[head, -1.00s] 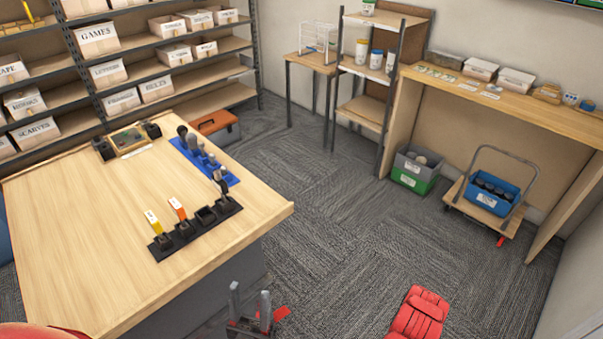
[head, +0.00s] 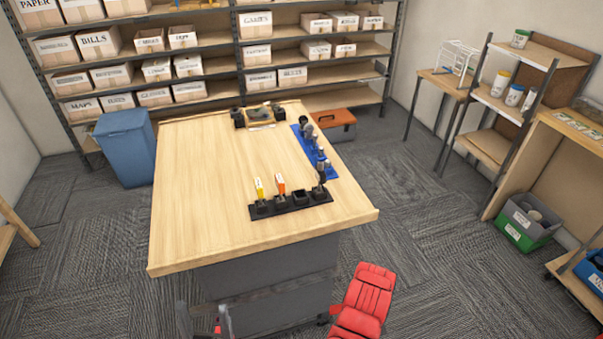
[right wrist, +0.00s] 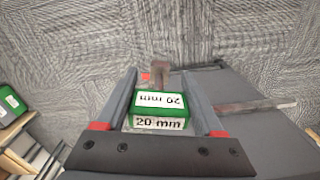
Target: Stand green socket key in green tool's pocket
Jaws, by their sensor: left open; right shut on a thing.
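The green socket key (right wrist: 160,103) has a green block handle with "20 mm" labels and a metal shaft. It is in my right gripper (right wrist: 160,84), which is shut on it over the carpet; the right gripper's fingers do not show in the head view. The black pocket rack (head: 290,208) lies near the table's front edge. Yellow (head: 260,189) and orange (head: 281,186) handled tools stand in its left pockets, and a dark tool (head: 321,177) stands at its right end. The pocket between (head: 302,197) looks empty. My left gripper (head: 204,320) is open and empty before the table.
The wooden table (head: 205,180) has much bare top on its left. A blue rack with dark tools (head: 316,152) and a small tray (head: 260,116) lie further back. A blue bin (head: 127,147) stands left of the table. Shelves with boxes line the back wall.

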